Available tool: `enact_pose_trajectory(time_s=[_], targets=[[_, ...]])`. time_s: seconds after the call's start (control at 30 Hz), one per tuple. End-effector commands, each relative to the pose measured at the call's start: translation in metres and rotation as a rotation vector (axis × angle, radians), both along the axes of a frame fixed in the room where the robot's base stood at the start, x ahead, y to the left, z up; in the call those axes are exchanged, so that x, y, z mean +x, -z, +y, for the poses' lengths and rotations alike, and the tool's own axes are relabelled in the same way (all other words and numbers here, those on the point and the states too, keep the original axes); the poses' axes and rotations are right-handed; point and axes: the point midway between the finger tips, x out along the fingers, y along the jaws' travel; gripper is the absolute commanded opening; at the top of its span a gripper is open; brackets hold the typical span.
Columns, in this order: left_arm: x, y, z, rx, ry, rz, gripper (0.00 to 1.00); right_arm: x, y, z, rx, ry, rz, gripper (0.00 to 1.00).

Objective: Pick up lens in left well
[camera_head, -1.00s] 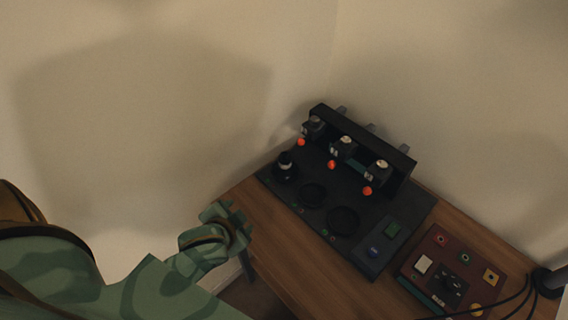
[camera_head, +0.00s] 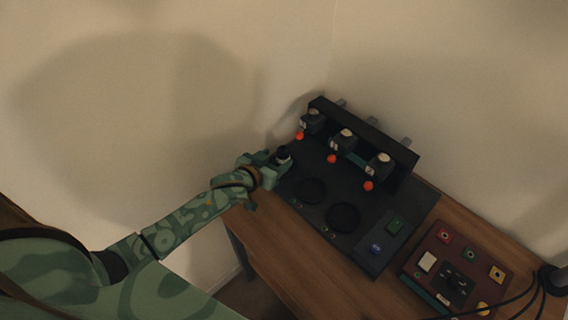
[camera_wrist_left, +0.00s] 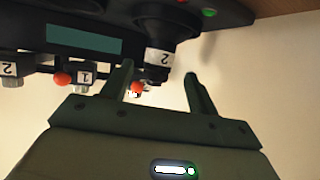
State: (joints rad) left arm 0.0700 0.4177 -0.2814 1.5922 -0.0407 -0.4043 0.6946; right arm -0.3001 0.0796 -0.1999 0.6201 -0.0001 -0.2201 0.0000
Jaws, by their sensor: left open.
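The lens (camera_head: 283,153) is a black cylinder with a pale band. It stands in the left well, at the left end of the black panel (camera_head: 328,240). In the left wrist view the open fingers (camera_wrist_left: 158,76) lie to either side of the lens's line. I cannot tell whether they touch it. My right gripper is not in view.
Two empty round wells (camera_head: 311,190) lie to the right on the panel. A raised rack with several clamps (camera_head: 343,139) and red knobs (camera_head: 332,159) stands behind. A dark red box (camera_head: 458,268) with buttons and black cables are at the right. The wooden table (camera_head: 280,250) is bare in front.

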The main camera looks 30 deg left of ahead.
Motion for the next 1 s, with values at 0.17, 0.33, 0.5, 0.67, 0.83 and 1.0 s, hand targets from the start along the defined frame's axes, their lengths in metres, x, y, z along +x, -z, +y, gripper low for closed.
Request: enact_pose_trajectory(time_s=[0.17, 0.33, 0.5, 0.67, 0.83, 1.0], targets=[[0.017, 0.008, -0.002, 0.000, 0.000, 0.001, 0.60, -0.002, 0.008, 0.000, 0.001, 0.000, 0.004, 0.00], [0.035, 0.021, -0.004, 0.002, 0.001, 0.001, 0.60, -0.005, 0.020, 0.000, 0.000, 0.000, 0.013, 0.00], [0.058, 0.032, -0.007, 0.002, 0.001, 0.001, 0.60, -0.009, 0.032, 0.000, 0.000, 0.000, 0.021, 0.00], [0.064, 0.032, -0.007, 0.001, 0.000, 0.001, 0.60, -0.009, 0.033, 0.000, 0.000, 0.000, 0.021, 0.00], [0.064, 0.031, -0.007, 0.001, 0.000, 0.001, 0.51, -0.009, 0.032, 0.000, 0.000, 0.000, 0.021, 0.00], [0.064, 0.031, -0.007, 0.001, 0.000, 0.001, 0.07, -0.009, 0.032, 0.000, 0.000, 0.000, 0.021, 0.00]])
